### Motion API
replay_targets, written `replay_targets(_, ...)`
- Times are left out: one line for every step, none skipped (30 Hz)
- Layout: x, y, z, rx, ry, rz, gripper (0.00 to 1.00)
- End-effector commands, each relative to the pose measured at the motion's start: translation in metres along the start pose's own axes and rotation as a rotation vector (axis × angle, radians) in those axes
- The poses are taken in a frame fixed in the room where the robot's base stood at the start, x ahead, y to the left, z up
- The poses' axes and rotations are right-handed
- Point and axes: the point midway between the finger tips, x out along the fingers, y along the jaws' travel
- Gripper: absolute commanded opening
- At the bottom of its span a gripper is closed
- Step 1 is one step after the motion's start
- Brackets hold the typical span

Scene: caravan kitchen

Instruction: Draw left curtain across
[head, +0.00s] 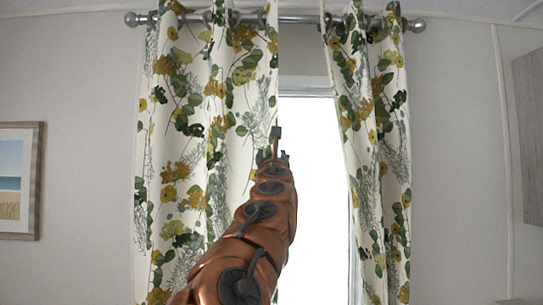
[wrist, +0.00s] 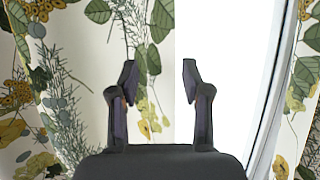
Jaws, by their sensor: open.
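The left curtain (head: 195,150), white with green and yellow leaves and flowers, hangs from the rod on the left side of the window. Its inner edge is at the middle of the window. My gripper (head: 278,143) is at that inner edge in the head view, partly hidden by my arm. In the wrist view my gripper (wrist: 158,78) is open, its fingers apart and pointing at the curtain's edge strip (wrist: 146,50). The edge lies between the fingertips in the picture; I cannot tell whether they touch it.
The right curtain (head: 372,150) hangs on the right side, with the bright window (head: 312,160) bare between the two. A metal rod (head: 296,18) with round end knobs runs above. A framed picture (head: 20,180) hangs at left and a wooden cabinet (head: 528,135) at right.

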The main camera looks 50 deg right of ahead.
Motion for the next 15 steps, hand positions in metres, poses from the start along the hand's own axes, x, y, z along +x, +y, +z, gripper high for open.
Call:
replay_targets(-0.005, 0.001, 0.001, -0.003, 0.0, 0.0, 0.48)
replay_targets(-0.008, 0.002, 0.002, -0.002, -0.001, 0.001, 0.48)
replay_targets(-0.011, 0.002, 0.002, -0.003, -0.001, 0.002, 0.48)
replay_targets(-0.013, 0.002, 0.002, -0.004, -0.001, 0.001, 0.48)
replay_targets(-0.016, 0.001, 0.001, -0.003, -0.001, 0.0, 0.48)
replay_targets(-0.019, 0.0, 0.001, -0.003, -0.001, -0.002, 0.48)
replay_targets(-0.022, -0.001, 0.001, -0.003, -0.002, -0.003, 0.48)
replay_targets(-0.025, 0.0, 0.001, -0.003, -0.001, -0.003, 0.48)
replay_targets(-0.029, 0.001, 0.001, -0.002, -0.001, -0.001, 0.48)
replay_targets(-0.032, 0.001, 0.002, -0.003, -0.002, 0.001, 0.48)
replay_targets(-0.035, 0.002, 0.002, -0.003, -0.002, 0.002, 0.48)
replay_targets(-0.038, 0.002, 0.002, -0.003, -0.003, 0.002, 0.48)
replay_targets(-0.041, 0.001, 0.002, -0.002, -0.003, 0.0, 0.48)
replay_targets(-0.044, 0.0, 0.002, -0.002, -0.003, -0.002, 0.48)
replay_targets(-0.048, -0.001, 0.001, -0.002, -0.001, -0.004, 0.48)
